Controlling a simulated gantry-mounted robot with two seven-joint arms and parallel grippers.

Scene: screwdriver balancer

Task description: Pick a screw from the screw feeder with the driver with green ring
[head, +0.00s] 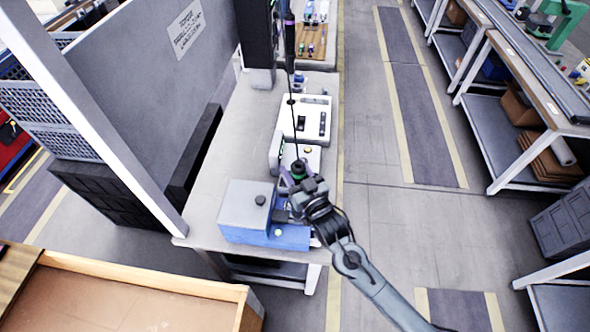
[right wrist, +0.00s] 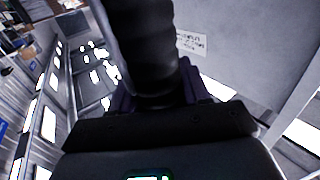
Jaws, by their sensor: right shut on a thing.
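My right gripper (head: 297,192) is shut on the driver with the green ring (head: 299,167), which hangs from a thin dark cable over the bench. In the right wrist view the dark driver body (right wrist: 147,45) stands between the purple-tinted fingers of my right gripper (right wrist: 155,95). The screw feeder (head: 247,207), a box with a light grey top and blue base, sits at the near end of the bench. My right gripper is at the feeder's right side; the driver's tip is hidden, so I cannot tell whether it touches the feeder. My left gripper is not in view.
The light bench (head: 225,165) runs away from me, with a white tray (head: 307,118) beyond the feeder. A second driver with a purple ring (head: 289,18) hangs farther back. A grey panel (head: 150,80) stands to the left. The aisle floor (head: 385,215) is open at right.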

